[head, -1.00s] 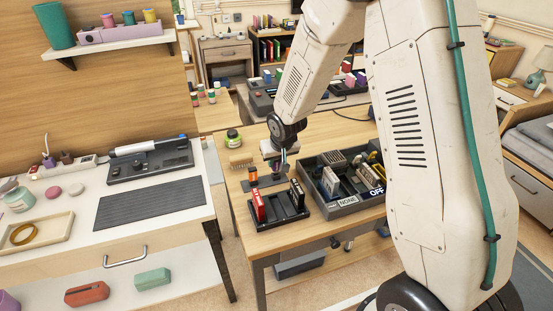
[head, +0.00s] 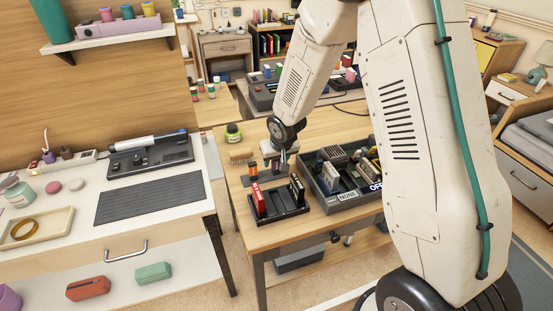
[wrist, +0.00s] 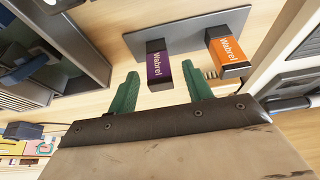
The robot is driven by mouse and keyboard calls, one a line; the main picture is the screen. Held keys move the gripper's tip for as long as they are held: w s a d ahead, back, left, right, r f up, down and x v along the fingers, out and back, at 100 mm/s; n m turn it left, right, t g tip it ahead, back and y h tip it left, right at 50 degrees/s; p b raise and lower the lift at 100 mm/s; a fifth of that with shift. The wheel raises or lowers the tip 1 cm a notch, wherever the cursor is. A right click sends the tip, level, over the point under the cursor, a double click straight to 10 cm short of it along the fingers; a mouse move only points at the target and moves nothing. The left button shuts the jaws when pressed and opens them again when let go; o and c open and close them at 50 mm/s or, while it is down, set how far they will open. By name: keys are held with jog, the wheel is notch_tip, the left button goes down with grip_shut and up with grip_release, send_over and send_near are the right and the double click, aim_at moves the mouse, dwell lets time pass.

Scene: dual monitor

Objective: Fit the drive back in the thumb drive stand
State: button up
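The thumb drive stand is a flat grey plate (wrist: 190,34) in the wrist view, lying on the wooden table; it also shows in the head view (head: 270,179). A purple drive labelled Wabrel (wrist: 159,66) stands at its edge, and an orange drive (wrist: 229,52) stands to the right; the orange one shows in the head view (head: 250,172). My gripper (wrist: 160,72) is open, its green fingers on either side of the purple drive with a gap visible on both sides. In the head view my gripper (head: 283,163) is over the stand. Whether the purple drive is fully seated is unclear.
A brush (head: 241,157) and a green jar (head: 233,134) stand behind on the table.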

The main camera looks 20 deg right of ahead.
jog(key=v, duration=0.7)
jog(key=shift+r, duration=0.4)
jog(key=shift+s, duration=0.2)
